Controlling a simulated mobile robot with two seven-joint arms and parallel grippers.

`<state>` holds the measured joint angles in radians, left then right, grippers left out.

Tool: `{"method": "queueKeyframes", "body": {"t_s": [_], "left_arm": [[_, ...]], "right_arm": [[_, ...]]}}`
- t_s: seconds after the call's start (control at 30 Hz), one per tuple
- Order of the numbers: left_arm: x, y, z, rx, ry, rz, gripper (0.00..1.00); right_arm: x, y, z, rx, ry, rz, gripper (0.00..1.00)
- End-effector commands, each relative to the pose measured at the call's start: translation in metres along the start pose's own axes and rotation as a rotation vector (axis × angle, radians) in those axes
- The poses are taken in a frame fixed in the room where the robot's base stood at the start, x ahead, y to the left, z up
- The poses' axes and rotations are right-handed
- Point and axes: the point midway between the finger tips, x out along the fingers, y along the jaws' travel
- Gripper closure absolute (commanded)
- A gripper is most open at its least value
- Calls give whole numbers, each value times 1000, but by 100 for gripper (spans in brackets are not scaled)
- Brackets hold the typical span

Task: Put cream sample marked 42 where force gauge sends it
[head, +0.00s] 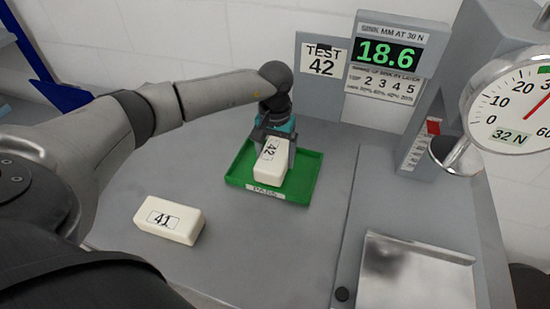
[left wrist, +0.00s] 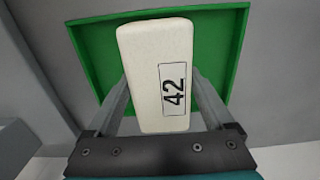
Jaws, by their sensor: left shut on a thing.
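The cream sample marked 42 (head: 270,167) is a cream block with a black-and-white label. My left gripper (head: 274,150) is shut on it, with a finger on each side, over the green tray labelled PASS (head: 302,190). In the left wrist view the sample (left wrist: 150,100) lies between the fingers, with the green tray (left wrist: 90,50) behind it. I cannot tell whether the sample touches the tray floor. The force gauge (head: 512,105) has a round dial with a red needle and a 32 N label. My right gripper is not in view.
A cream block marked 41 (head: 168,220) lies on the grey table to the left. A sign reads TEST 42 (head: 322,60), and a green display (head: 390,54) reads 18.6, MM AT 30 N. A bare metal plate (head: 415,275) is at the front right.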

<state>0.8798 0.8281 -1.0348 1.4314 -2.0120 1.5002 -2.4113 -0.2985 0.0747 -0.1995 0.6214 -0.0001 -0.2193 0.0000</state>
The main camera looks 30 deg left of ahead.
Motion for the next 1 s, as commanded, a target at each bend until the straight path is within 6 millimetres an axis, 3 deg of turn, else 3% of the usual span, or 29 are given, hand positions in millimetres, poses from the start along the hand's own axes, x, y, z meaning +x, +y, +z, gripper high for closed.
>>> {"method": "queueKeyframes", "body": {"t_s": [0.1,0.47,0.5,0.6,1.0], "left_arm": [[15,0,0,1,-1,0,74],[19,0,0,1,0,0,74],[18,0,0,1,0,0,12],[18,0,0,0,0,0,0],[8,0,-1,1,3,0,0]], "right_arm": [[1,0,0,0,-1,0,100],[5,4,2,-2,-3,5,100],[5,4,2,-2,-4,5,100],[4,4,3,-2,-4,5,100],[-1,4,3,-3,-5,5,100]]}}
